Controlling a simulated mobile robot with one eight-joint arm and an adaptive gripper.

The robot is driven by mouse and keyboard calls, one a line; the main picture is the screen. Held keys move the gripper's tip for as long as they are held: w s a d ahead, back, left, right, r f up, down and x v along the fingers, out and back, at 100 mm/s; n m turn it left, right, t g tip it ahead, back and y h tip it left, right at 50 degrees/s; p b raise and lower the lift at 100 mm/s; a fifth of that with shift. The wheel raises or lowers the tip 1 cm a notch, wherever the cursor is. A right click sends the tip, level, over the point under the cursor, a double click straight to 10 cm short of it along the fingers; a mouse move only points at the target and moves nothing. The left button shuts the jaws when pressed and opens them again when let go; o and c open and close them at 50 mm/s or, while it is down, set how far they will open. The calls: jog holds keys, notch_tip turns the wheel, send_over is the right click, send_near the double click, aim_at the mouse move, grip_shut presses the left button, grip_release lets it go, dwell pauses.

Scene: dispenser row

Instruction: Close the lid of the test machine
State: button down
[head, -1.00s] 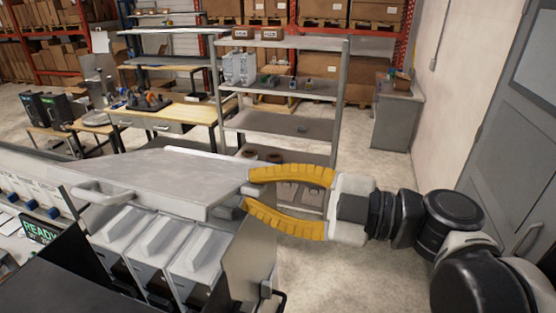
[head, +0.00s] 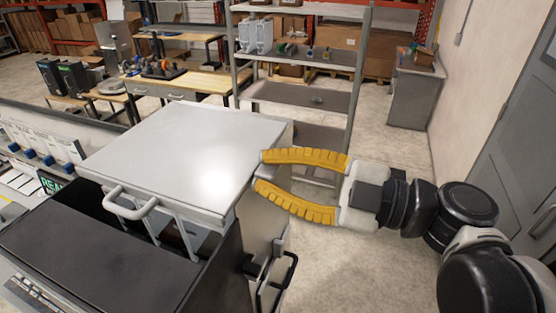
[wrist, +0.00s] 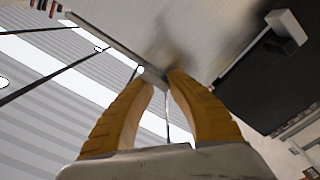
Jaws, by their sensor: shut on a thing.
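The test machine's lid (head: 180,150) is a flat pale-grey panel with a bar handle (head: 130,205) on its front left edge, in the head view. It sits above the machine's dark body (head: 95,255), with an open gap under its front edge. My gripper (head: 260,171) has yellow ribbed fingers and is at the lid's right edge, shut on it. In the wrist view the fingertips (wrist: 160,77) meet at the edge of the lid (wrist: 205,35). The exact contact is partly hidden.
A green-lettered display (head: 52,183) and several dispensers (head: 35,145) are at the left. A metal shelf rack (head: 300,95) and a wooden workbench (head: 185,83) stand behind. Floor is clear right of the machine, before a grey door (head: 515,160).

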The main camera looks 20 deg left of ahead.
jog(key=shift+f, duration=0.45)
jog(key=c, duration=1.5)
grip_release()
jog(key=shift+c, duration=0.2)
jog(key=shift+o, duration=0.3)
jog(key=shift+w, duration=0.15)
jog(key=shift+d, duration=0.1)
jog(key=s+d, duration=0.1)
jog(key=d, duration=1.1)
jog(key=shift+a+r, duration=0.1)
